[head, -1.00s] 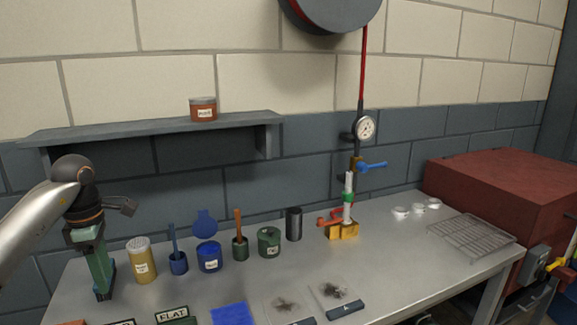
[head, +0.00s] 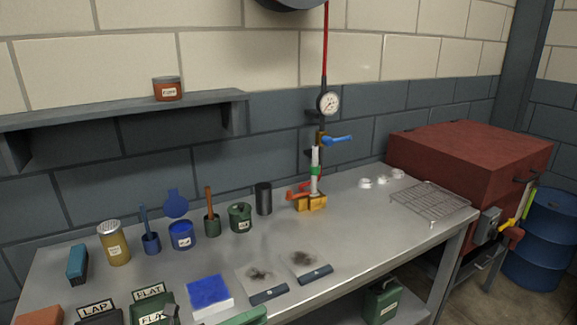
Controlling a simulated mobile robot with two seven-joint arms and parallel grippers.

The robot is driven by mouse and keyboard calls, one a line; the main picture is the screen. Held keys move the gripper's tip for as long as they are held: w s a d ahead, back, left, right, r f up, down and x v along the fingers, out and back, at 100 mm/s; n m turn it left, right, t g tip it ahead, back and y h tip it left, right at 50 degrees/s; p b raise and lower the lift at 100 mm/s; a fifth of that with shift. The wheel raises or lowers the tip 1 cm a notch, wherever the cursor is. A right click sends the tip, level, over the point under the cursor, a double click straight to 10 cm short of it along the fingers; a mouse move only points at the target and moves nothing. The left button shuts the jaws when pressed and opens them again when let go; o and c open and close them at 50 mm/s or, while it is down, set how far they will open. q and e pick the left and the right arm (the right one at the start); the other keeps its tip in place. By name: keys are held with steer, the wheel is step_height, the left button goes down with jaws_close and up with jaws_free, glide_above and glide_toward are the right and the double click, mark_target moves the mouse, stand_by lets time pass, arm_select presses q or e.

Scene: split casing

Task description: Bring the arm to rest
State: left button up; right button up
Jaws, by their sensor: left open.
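Only a small grey part of my left gripper (head: 171,314) shows at the bottom edge of the head view, in front of the green box marked FLAT. Its jaws are open, and most of the hand and arm is out of the picture. A teal brush (head: 77,262) with dark bristles stands by itself on the bench at the far left, clear of the gripper. My right gripper is not in view.
Boxes and pads line the front edge. A wire rack (head: 430,200) lies right, before a red cabinet (head: 470,160).

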arm_select(q)
steer(key=s+a+f+n+t+y, duration=0.35)
steer(key=f+n+y, duration=0.25)
steer(key=n, duration=0.5)
steer(key=s+a+f+n+t+y, duration=0.25)
steer(key=a+f+n+y, duration=0.35)
steer(key=n, duration=0.5)
steer(key=s+f+n+g+y, duration=0.2)
steer(key=s+f+n+g, duration=0.3)
steer(key=s+f+n, duration=0.5)
steer(key=s+f, duration=0.3)
steer(key=shift+s+a+g+y, duration=0.2)
steer(key=shift+s+g+y, duration=0.1)
steer(key=shift+g+y, duration=0.1)
steer(key=shift+c, duration=0.2)
